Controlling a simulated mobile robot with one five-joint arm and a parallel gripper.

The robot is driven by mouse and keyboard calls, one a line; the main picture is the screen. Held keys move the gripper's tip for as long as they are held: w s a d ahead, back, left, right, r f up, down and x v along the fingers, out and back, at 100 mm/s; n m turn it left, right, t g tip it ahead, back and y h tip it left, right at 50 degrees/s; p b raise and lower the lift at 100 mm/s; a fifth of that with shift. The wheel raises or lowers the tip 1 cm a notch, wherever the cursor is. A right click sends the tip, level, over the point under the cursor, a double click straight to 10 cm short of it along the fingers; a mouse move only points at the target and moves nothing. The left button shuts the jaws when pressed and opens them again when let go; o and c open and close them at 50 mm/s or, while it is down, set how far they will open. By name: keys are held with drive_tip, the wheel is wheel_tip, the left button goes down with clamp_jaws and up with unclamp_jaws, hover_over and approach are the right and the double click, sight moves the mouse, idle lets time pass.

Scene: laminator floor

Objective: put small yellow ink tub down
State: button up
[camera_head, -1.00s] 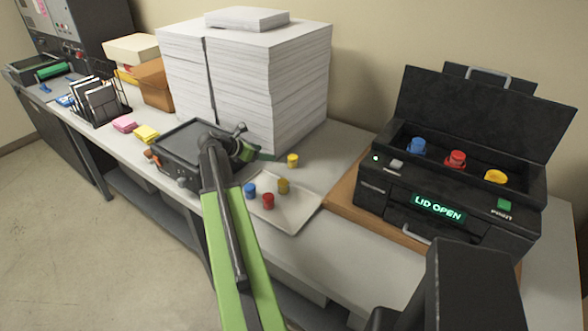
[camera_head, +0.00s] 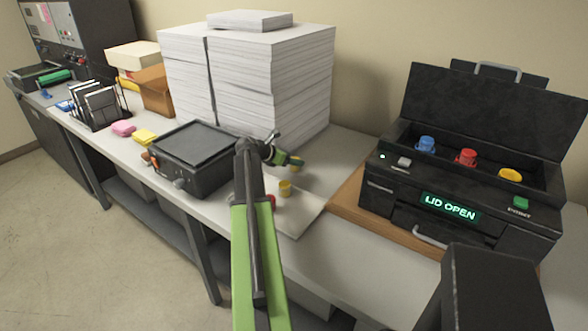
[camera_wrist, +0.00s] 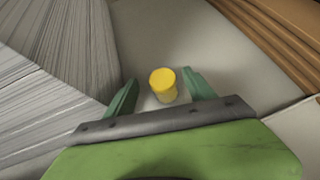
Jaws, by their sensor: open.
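A small yellow ink tub (camera_wrist: 163,86) stands on the table between the two green fingers of my gripper (camera_wrist: 160,82) in the wrist view. The fingers are open, with a gap on each side of the tub. In the head view my gripper (camera_head: 291,160) is low over the table beside the paper stack, partly covering this tub (camera_head: 297,168). A second, darker yellow tub (camera_head: 285,188) stands on the pale tray (camera_head: 304,214). A red tub (camera_head: 272,201) there is partly hidden by my arm, and the blue tub from earlier is hidden.
A tall paper stack (camera_head: 265,85) stands close left of my gripper. The black printer (camera_head: 420,205), lid open, is at right on a wooden board (camera_head: 345,197), with blue, red and yellow tubs inside. A dark flat device (camera_head: 190,160) is left of the tray.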

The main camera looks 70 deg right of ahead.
drive_tip(key=b+x, duration=0.3)
drive_tip(key=x, duration=0.2)
drive_tip(key=shift+s+a+f, duration=0.1)
drive_tip(key=shift+f, duration=0.05)
drive_tip(key=shift+c, duration=0.2)
clamp_jaws()
drive_tip(key=shift+r, duration=0.25)
wheel_tip(320, 180, up, 4)
drive_tip(key=p, duration=0.4)
drive_tip(key=shift+r+p, duration=0.1)
drive_tip(key=shift+p, duration=0.25)
drive_tip(key=s+a+r+p, duration=0.6)
drive_tip(key=s+a, duration=0.2)
drive_tip(key=shift+s+a+r+p, duration=0.15)
drive_tip(key=shift+r+p, duration=0.15)
